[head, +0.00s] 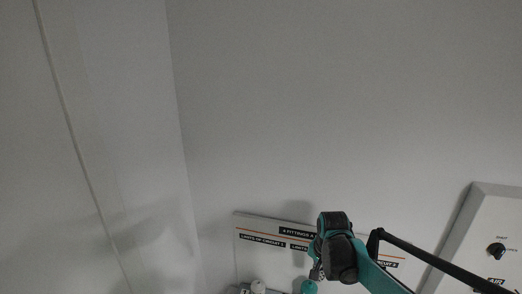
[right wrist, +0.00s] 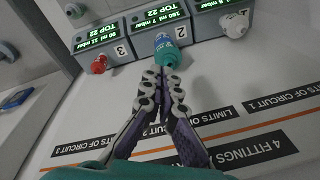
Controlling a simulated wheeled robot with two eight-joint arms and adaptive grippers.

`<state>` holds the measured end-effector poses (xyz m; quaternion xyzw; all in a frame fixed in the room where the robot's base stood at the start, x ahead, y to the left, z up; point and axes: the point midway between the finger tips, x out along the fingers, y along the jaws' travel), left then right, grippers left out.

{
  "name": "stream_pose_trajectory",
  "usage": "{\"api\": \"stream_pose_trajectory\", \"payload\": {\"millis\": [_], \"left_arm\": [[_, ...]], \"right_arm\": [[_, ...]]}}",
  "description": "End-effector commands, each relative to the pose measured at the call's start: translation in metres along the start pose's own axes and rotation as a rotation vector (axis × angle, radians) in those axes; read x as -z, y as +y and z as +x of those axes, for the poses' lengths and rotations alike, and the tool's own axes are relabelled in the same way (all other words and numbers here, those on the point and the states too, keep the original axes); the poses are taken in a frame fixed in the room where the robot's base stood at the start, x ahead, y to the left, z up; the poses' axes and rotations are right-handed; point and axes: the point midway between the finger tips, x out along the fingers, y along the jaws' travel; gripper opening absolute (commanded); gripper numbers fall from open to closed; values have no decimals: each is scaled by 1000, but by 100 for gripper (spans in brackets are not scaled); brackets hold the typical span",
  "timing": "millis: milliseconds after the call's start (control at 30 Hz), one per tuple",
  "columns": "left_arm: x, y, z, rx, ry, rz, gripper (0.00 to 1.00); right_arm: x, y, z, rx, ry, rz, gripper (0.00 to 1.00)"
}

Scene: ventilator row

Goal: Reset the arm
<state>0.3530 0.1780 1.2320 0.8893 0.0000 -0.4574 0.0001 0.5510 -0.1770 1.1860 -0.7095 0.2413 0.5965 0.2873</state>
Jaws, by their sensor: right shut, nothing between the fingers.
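My right gripper (head: 316,274) comes in from the right in the head view, low in front of a white wall panel. In the right wrist view its linked fingers (right wrist: 163,74) are together and hold nothing. The tips appear just below a teal fitting (right wrist: 168,50) on the unit marked 2; I cannot tell whether they touch it. That teal fitting (head: 309,286) shows at the bottom edge of the head view. My left gripper is not in view.
The labelled panel (head: 262,262) carries units with green displays (right wrist: 165,18). A red fitting (right wrist: 99,64) is on unit 3 and a white fitting (right wrist: 236,25) on unit 1. A white box with a black knob (head: 495,249) is at right. The upper wall is bare.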

Motion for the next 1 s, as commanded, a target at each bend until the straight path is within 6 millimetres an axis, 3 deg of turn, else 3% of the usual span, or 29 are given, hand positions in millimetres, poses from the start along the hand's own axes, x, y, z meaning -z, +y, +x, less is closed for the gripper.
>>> {"api": "stream_pose_trajectory", "payload": {"millis": [33,167,333,600,800,1000], "left_arm": [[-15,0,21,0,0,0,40],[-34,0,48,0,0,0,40],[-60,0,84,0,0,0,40],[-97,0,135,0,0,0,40],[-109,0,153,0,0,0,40],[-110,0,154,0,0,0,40]], "right_arm": [[-13,13,10,20,22,-49,0],[-40,39,12,68,85,-184,0],[-77,76,28,119,178,-362,0],[-133,131,79,164,337,-623,0],[-153,150,104,172,411,-733,0],[-156,154,107,172,428,-759,0]]}}
